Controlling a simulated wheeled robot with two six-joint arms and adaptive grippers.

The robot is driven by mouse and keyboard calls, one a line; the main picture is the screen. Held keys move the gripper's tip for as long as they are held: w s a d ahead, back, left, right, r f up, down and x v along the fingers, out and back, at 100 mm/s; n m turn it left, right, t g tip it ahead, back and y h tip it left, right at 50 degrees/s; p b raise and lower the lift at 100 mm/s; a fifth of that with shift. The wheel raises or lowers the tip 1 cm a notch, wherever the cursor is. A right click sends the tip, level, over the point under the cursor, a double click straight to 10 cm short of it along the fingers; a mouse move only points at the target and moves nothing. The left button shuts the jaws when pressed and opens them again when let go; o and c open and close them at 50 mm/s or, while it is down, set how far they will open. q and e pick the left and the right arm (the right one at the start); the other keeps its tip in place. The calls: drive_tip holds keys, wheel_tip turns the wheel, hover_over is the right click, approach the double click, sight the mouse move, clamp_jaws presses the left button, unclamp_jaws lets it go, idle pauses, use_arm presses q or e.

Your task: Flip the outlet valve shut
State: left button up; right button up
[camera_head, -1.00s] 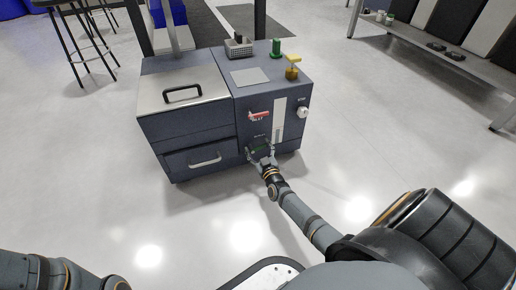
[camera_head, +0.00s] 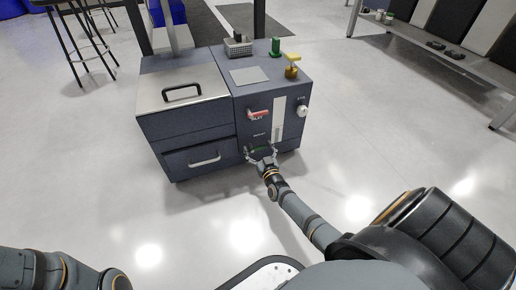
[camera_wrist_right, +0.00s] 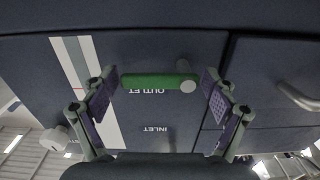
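The outlet valve's green handle (camera_wrist_right: 150,82) lies sideways on the dark front panel, beside its grey round pivot (camera_wrist_right: 188,86), in the right wrist view. The upside-down OUTLET label shows right by it. My right gripper (camera_wrist_right: 160,92) is open, with one finger beyond each end of the handle and gaps on both sides. In the head view, the right gripper (camera_head: 261,156) is at the low front of the blue-grey machine (camera_head: 205,128), and the green handle (camera_head: 260,149) shows small between its fingers. My left arm shows at the lower left; its gripper is out of view.
The red inlet handle (camera_head: 258,113) sits above the outlet. A pale vertical strip (camera_head: 279,121) and a white knob (camera_head: 302,111) are to the right. A drawer (camera_head: 203,158) is at the left. A yellow-topped valve (camera_head: 292,67) stands on top. The floor in front is clear.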

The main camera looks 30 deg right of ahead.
idle(0.3)
drive_tip(key=shift+s, duration=0.25)
drive_tip(key=v, duration=1.1)
drive_tip(key=shift+s, duration=0.25)
